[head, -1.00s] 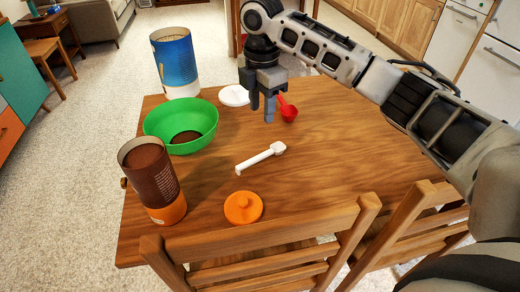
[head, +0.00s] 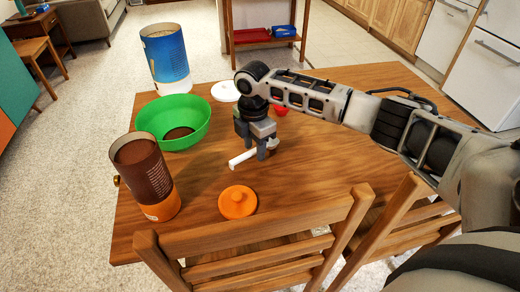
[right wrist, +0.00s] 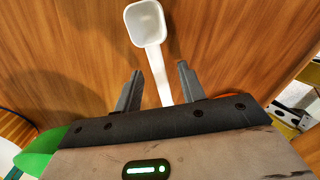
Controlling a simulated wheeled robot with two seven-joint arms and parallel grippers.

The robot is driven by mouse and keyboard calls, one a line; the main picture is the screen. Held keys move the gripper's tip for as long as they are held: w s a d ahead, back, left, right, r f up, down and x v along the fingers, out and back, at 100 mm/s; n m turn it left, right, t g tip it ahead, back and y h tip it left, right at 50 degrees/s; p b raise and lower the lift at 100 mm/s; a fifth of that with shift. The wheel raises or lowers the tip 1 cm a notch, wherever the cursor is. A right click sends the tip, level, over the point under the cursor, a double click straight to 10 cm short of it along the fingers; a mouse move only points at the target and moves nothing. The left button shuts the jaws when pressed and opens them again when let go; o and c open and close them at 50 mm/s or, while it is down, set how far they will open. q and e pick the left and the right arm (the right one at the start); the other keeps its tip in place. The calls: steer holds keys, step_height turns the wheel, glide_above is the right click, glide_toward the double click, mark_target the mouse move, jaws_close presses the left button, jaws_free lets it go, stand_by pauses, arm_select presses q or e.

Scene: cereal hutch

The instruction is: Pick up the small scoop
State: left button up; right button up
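A white scoop (head: 238,160) lies on the wooden table, partly hidden by my right gripper in the head view. In the right wrist view its bowl (right wrist: 146,22) is beyond the fingers and its handle runs back between them. My right gripper (head: 257,152) points down over the scoop; in the right wrist view (right wrist: 156,72) its fingers are apart, one on each side of the handle. I cannot tell whether they touch it. A red scoop (head: 281,112) lies farther back, mostly hidden behind my right arm. My left gripper is not in view.
A green bowl (head: 196,120) with brown contents stands left of the gripper. A brown canister (head: 143,172), an orange lid (head: 237,202), a blue canister (head: 167,58) and a white lid (head: 225,91) are around it. Chairs (head: 270,236) line the front edge.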

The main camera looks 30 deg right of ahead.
jaws_close()
steer(key=shift+r, duration=0.1)
